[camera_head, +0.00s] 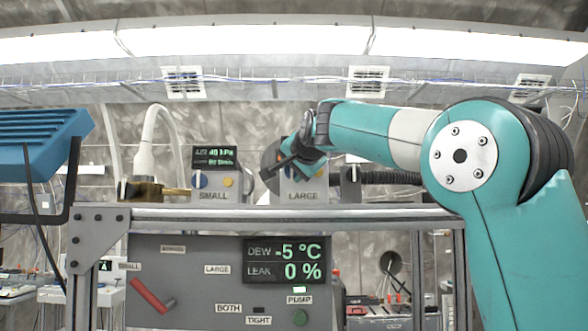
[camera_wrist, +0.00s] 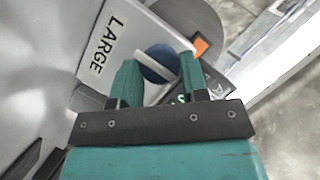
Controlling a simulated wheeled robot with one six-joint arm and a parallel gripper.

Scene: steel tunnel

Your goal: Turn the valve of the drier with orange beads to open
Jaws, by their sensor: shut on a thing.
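The drier marked LARGE (camera_head: 303,197) stands on the shelf top, and its front shows in the wrist view (camera_wrist: 103,60). My gripper (camera_head: 284,165) is at its upper front. In the wrist view my two teal fingers (camera_wrist: 158,62) stand either side of a blue round valve knob (camera_wrist: 163,72) with a pale bar, and are shut on it. An orange patch (camera_wrist: 201,47) shows beside the knob. The drier marked SMALL (camera_head: 213,196) stands to the left, with a blue knob (camera_head: 200,180) and a yellow-orange disc (camera_head: 228,182). My gripper hides much of the LARGE drier's face in the head view.
A display (camera_head: 214,157) sits above the SMALL drier. Below the shelf, a grey panel (camera_head: 200,265) carries a red lever (camera_head: 152,296), a DEW -5 °C, LEAK 0 % screen (camera_head: 284,261) and a green button (camera_head: 299,317). A dark ribbed hose (camera_head: 390,177) runs right.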

